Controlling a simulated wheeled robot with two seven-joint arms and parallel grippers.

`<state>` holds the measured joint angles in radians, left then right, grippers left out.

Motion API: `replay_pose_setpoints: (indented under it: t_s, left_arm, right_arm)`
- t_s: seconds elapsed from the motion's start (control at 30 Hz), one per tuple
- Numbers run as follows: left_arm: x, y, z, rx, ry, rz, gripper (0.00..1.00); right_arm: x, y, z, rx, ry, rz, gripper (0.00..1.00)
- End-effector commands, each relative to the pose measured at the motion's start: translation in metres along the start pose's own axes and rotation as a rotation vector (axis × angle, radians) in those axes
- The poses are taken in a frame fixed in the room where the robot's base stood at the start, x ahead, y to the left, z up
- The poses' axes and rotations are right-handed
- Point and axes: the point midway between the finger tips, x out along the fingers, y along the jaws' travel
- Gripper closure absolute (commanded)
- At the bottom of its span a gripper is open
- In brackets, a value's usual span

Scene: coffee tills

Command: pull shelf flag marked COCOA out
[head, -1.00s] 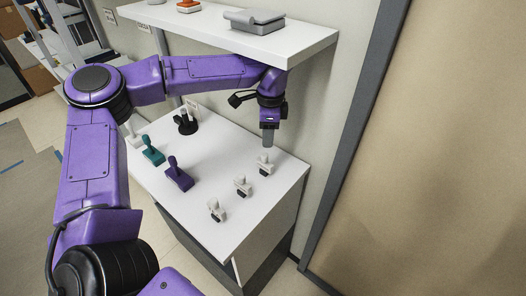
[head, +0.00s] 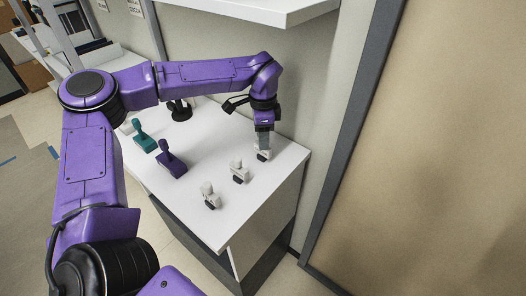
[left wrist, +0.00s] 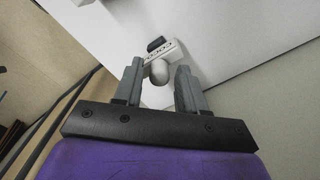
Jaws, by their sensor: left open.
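The white shelf flag marked COCOA (left wrist: 164,52) shows in the left wrist view, its lettering partly readable, with a rounded grey-white top part toward the gripper. In the head view this flag (head: 263,156) is the rearmost of three white pieces near the right edge of the white counter (head: 222,225). My left gripper (head: 264,143) points down right over it. In the left wrist view its two fingers (left wrist: 158,80) are open, one on each side of the flag's rounded top. I cannot tell whether they touch it. My right gripper is not in view.
Two similar white pieces (head: 239,172) (head: 210,195) stand nearer along the counter. A purple stamp-like piece (head: 170,160) and a teal one (head: 144,137) stand to the left. A white shelf (head: 270,8) overhangs the back, and the wall is close on the right.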

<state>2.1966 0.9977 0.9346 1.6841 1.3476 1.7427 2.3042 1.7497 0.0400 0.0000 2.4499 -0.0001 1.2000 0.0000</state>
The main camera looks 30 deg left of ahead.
Motion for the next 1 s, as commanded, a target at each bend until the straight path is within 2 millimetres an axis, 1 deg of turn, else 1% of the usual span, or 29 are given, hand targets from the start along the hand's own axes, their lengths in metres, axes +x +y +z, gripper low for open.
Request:
replay_pose_setpoints:
  t_s: [0.07,0.17,0.2,0.4,0.77,0.87,1.0]
  left_arm:
    - [-0.001,0.0,0.0,0.0,0.0,0.0,0.6]
    - [-0.001,0.0,0.0,0.001,0.0,0.0,0.89]
    - [-0.001,0.0,0.0,0.001,-0.001,0.0,1.0]
    - [-0.001,0.0,0.0,0.001,-0.001,0.0,1.0]
    - [-0.008,0.0,0.0,0.002,0.0,0.0,1.0]
    - [-0.014,0.0,0.0,0.002,0.0,-0.001,1.0]
    - [-0.028,0.0,0.0,0.002,0.0,-0.001,1.0]
  right_arm:
    - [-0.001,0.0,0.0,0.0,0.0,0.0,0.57]
    - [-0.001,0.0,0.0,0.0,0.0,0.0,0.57]
    - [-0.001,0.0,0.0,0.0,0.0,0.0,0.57]
    - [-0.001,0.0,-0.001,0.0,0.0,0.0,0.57]
    - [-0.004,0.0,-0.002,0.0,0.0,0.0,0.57]
    - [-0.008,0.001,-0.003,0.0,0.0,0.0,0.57]
    - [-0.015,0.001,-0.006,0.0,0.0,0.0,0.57]
